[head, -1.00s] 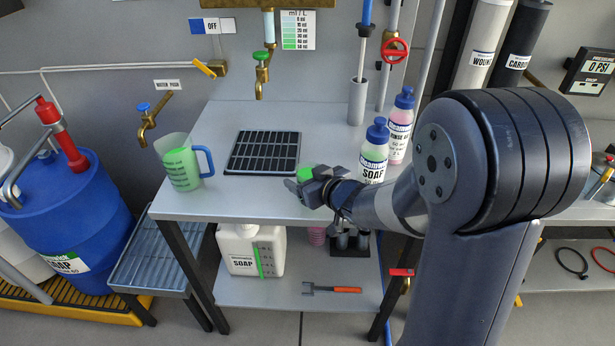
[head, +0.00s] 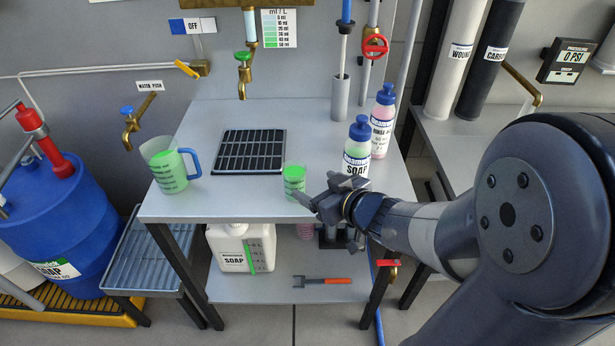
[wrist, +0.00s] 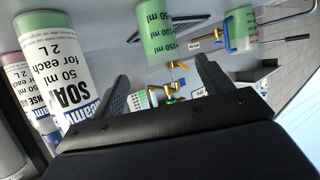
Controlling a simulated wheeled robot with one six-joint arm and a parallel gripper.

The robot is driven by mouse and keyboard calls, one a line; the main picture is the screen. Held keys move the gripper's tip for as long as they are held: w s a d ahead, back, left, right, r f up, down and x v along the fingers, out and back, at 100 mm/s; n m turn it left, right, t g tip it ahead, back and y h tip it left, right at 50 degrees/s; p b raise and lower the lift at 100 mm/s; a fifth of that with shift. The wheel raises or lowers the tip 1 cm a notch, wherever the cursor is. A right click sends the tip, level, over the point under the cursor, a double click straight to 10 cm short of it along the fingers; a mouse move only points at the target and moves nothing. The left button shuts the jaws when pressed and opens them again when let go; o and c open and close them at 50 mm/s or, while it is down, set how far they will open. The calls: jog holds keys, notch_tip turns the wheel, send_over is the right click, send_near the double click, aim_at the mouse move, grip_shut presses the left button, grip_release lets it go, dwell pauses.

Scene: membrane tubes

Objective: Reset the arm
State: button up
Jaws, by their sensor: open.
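My gripper (head: 322,200) is open and empty at the front edge of the bench, just right of the small cup of green liquid (head: 294,183). In the wrist view its two fingers (wrist: 165,85) stand apart with nothing between them. The cup also shows in the wrist view (wrist: 160,32), beyond the fingers and clear of them. My arm reaches in from the right of the head view.
A measuring jug with a blue handle (head: 168,168) stands at the bench's left. A SOAP bottle (head: 356,152) and a pink RINSE bottle (head: 382,125) stand close behind my gripper. A black drain grate (head: 250,152) lies flat behind the cup.

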aim_at(289, 168)
jog(key=shift+s+d+r, duration=0.2)
jog(key=shift+s+d, duration=0.1)
jog(key=shift+s, duration=0.2)
jog(key=b+x, duration=0.2)
jog(key=x, duration=1)
jog(key=shift+f, duration=0.15)
jog(key=shift+r, duration=0.8)
